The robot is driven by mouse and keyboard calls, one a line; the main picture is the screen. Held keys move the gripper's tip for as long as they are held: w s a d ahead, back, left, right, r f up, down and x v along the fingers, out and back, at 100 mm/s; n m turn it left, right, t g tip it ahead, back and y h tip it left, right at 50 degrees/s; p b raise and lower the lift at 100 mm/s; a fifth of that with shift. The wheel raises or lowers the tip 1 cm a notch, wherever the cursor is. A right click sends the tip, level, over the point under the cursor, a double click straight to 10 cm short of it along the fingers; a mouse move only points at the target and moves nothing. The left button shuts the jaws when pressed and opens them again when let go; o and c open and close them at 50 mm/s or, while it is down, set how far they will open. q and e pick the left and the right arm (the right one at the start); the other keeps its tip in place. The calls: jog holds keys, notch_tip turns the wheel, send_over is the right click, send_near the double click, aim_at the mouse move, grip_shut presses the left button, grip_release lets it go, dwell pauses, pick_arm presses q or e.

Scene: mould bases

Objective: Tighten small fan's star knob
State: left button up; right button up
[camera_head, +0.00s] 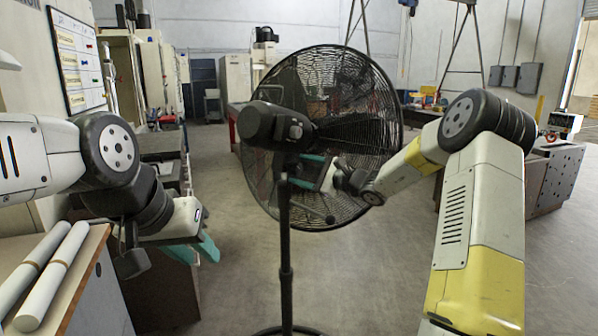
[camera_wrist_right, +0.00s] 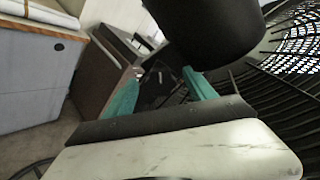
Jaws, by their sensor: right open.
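A black pedestal fan (camera_head: 340,100) with a round wire cage stands in the middle of the head view, its motor housing (camera_head: 262,122) towards me on an upright pole (camera_head: 286,245). I cannot make out the star knob clearly. My right gripper (camera_head: 307,170) reaches in from the right to the pole, just below the motor housing. Its teal fingers are apart, and they also show in the right wrist view (camera_wrist_right: 160,92), beneath the black housing (camera_wrist_right: 208,30). I see nothing gripped between them. My left gripper (camera_head: 204,256) hangs empty at the left, away from the fan, its fingers apart.
A cabinet (camera_head: 90,300) with white rolls (camera_head: 48,275) on its top stands at the lower left, close to my left arm. A dark machine block (camera_head: 555,175) stands at the right. The fan cage (camera_wrist_right: 285,80) is close beside my right wrist. The floor around the pole is open.

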jog(key=v, duration=0.7)
jog(key=shift+s+d, duration=0.25)
jog(key=shift+d, duration=0.05)
jog(key=shift+w+a+r+m+t+h, duration=0.15)
jog(key=shift+w+a+m+h, duration=0.35)
jog(key=shift+w+a+h, duration=0.45)
jog(key=shift+w+a+f+m+t+h, duration=0.1)
jog(key=shift+w+a+m+t+h, duration=0.1)
jog(key=shift+w+a+m+h, duration=0.6)
jog(key=shift+w+a+r+m+t+h, duration=0.1)
jog(key=shift+w+a+m+t+h, duration=0.1)
jog(key=shift+w+a+h, duration=0.8)
jog(key=shift+s+a, duration=0.25)
jog(key=shift+a, duration=0.1)
jog(key=c, duration=1.4)
